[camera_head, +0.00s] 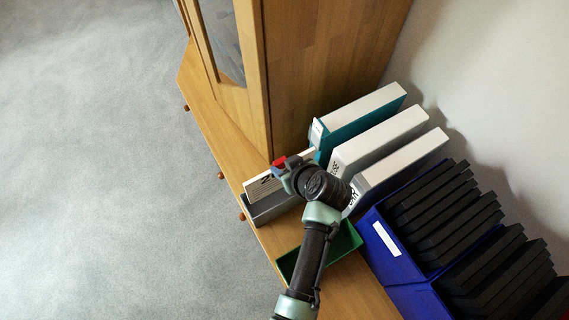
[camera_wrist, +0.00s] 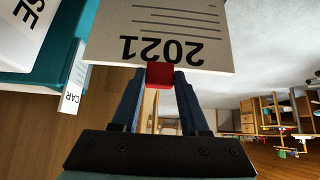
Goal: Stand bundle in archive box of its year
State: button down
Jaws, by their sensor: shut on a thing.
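The bundle is a white block of paper printed "2021" with ruled lines, upside down in the wrist view (camera_wrist: 185,22). My gripper (camera_wrist: 160,78) is shut on the red tab (camera_wrist: 159,74) at the bundle's edge. In the head view my gripper (camera_head: 285,166) is over the cabinet top, with the bundle (camera_head: 262,186) partly hidden by it. Three archive boxes stand in a row behind: a teal one (camera_head: 345,132), a middle grey-white one (camera_head: 365,152) and a near white one (camera_head: 402,172). Their year labels are not readable.
A grey tray (camera_head: 270,209) lies directly below the bundle; contact is unclear. A green tray (camera_head: 345,243) is beside my arm. Blue bins (camera_head: 388,243) of black folders stand at right. A tall wooden cabinet (camera_head: 310,65) rises behind; a wall bounds the right.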

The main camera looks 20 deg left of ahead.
jog(key=shift+f, duration=0.1)
dwell(0.6)
notch_tip(320, 180, down, 12)
jog(key=b, duration=1)
dwell(1.6)
grip_release()
dwell(0.4)
notch_tip(320, 180, up, 8)
jog(key=p, duration=0.7)
